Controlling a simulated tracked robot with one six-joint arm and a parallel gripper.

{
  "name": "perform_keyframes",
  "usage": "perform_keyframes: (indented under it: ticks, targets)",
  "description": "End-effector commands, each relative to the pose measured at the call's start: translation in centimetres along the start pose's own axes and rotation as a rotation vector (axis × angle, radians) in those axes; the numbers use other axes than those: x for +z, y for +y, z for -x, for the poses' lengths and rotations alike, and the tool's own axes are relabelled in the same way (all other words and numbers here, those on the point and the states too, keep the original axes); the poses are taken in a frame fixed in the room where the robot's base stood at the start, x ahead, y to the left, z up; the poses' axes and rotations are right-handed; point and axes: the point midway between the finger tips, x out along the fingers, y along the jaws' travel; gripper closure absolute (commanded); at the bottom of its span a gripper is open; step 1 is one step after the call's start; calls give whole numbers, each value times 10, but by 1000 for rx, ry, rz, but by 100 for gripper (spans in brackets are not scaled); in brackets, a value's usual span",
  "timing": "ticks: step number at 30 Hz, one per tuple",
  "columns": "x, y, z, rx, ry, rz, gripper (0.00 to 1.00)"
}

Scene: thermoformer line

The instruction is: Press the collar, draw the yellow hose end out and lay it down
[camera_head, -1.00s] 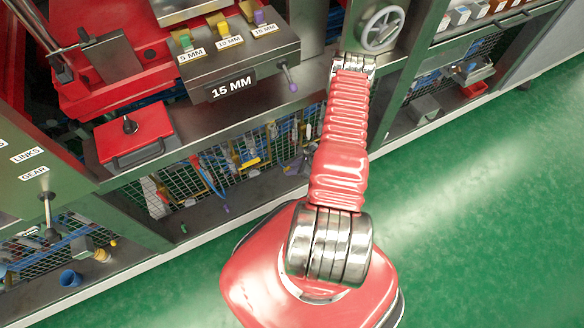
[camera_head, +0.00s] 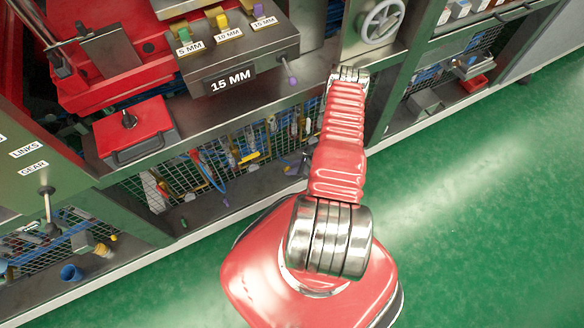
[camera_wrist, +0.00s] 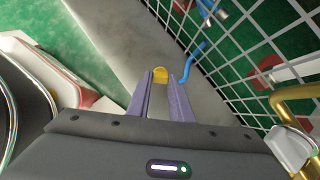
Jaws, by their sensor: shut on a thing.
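In the wrist view my gripper (camera_wrist: 161,84) shows two purple fingers shut on a small yellow piece, which looks like the yellow hose end (camera_wrist: 160,74). It sits at the fingertips, in front of a grey shelf surface; I cannot tell whether it touches it. A thick yellow pipe (camera_wrist: 290,104) with a pale metal fitting (camera_wrist: 290,146) is at the right edge of the wrist view. I cannot tell whether that fitting is the collar. In the head view my red arm hides most of the gripper area, and the held piece cannot be made out.
A wire mesh panel (camera_wrist: 244,66) stands right of the fingers, with a blue hose (camera_wrist: 190,62) in front of it. The grey shelf (camera_wrist: 130,40) has bare room. In the head view, a handwheel (camera_head: 382,22) and the 15 MM box (camera_head: 240,52) stand above the mesh bay.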

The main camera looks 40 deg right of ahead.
Motion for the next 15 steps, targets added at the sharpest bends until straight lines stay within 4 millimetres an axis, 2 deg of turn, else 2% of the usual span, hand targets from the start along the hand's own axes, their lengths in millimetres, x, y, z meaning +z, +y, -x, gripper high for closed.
perform_keyframes:
  ticks: [6,7,15]
  targets:
    - [0,0,0,0,0,0,100]
    - [0,0,0,0,1,0,79]
    - [0,0,0,0,0,1,60]
